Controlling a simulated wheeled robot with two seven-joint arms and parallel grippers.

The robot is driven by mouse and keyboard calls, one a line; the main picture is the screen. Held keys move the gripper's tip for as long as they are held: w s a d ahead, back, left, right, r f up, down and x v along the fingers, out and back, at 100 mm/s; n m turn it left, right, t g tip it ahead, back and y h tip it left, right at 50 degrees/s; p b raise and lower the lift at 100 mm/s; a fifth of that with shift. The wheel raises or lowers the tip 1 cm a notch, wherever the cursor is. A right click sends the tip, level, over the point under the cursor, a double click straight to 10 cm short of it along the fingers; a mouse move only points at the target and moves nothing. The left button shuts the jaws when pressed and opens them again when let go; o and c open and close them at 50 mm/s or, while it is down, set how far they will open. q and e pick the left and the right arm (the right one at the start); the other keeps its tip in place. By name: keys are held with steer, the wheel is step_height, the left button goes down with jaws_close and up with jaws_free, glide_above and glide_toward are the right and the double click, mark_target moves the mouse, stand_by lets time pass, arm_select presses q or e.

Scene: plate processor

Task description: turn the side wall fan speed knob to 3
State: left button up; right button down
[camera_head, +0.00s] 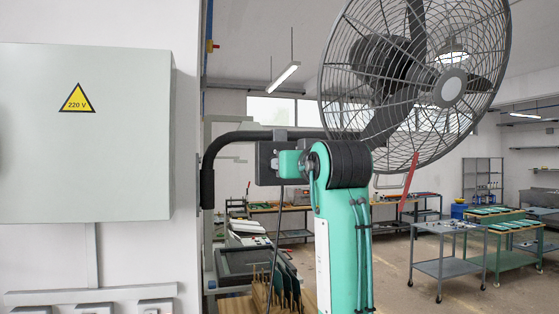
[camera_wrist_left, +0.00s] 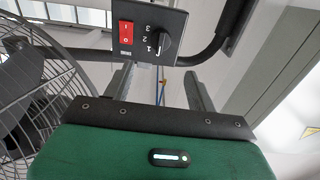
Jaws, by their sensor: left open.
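The fan speed knob (camera_wrist_left: 165,42) is black and round, on a dark control panel (camera_wrist_left: 143,15) in the left wrist view. The white digits 1, 2 and 3 stand left of the knob and appear turned over. I cannot tell which digit its pointer marks. My left gripper (camera_wrist_left: 160,78) is open, its two grey fingers apart below the panel, with the knob lying between their lines. No contact with the knob shows. In the head view, the wall fan (camera_head: 452,88) has a grey wire cage, and my green left arm stands in front of its mount. My right gripper is not in view.
A red rocker switch (camera_wrist_left: 126,34) sits on the panel, left of the knob. A black bracket pipe (camera_head: 228,137) runs from the wall to the fan. A grey electrical cabinet (camera_head: 60,135) hangs on the left wall. A grey trolley (camera_head: 445,267) stands farther back on the right.

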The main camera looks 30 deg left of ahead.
arm_select(q)
steer(key=p+x, duration=0.5)
steer(key=x, duration=0.6)
steer(key=shift+w+a, duration=0.2)
steer(key=shift+a, duration=0.05)
steer(key=shift+c, duration=0.3)
steer(key=c, duration=0.9)
